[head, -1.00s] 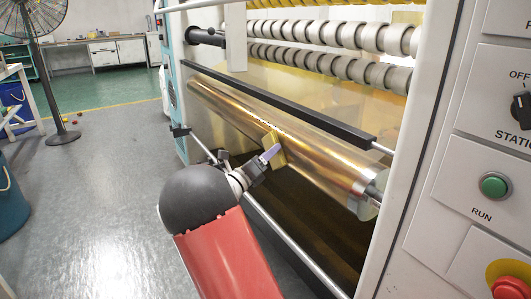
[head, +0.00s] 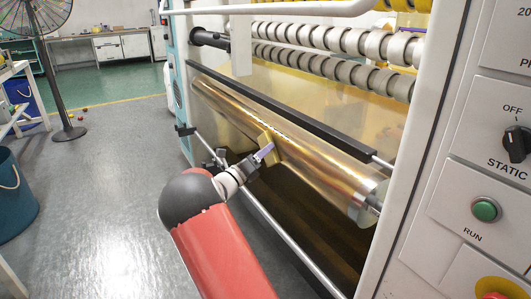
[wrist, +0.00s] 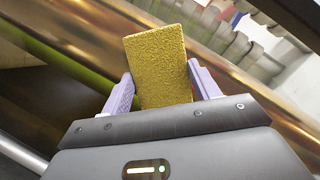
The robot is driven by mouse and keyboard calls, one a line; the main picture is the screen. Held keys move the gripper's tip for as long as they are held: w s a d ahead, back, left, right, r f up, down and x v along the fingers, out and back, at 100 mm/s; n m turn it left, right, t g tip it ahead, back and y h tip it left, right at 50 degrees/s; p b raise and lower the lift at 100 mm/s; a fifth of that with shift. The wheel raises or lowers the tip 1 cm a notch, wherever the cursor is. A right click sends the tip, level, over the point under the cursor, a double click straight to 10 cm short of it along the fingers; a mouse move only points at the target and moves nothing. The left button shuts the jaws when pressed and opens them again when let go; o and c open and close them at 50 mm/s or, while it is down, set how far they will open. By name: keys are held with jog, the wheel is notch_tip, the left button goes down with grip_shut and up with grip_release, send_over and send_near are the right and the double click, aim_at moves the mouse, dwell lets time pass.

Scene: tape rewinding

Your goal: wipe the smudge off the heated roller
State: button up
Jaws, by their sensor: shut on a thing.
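The heated roller (head: 315,157) is a long, shiny copper-gold cylinder running from upper left to lower right across the machine. My gripper (head: 265,154) is at its front side, near the middle of its length. It is shut on a yellow sponge-like pad (wrist: 158,68), with a lilac finger on each side. In the head view the pad (head: 270,143) lies against or very near the roller; I cannot tell whether it touches. In the wrist view the roller (wrist: 85,35) passes behind the pad. I cannot make out a smudge; the pad hides part of the surface.
A black bar (head: 270,110) runs above the roller, and a thin metal rail (head: 275,235) runs below it. Rows of pale rings (head: 330,70) are higher up. A control panel (head: 480,160) stands close on the right.

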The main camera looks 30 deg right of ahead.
jog(key=w+p, duration=0.3)
jog(key=w, duration=0.4)
dwell(0.6)
jog(key=shift+a, duration=0.1)
jog(key=a, duration=0.6)
jog(key=shift+s, duration=0.15)
jog(key=shift+a, duration=0.1)
dwell(0.3)
jog(key=shift+a, duration=1.4)
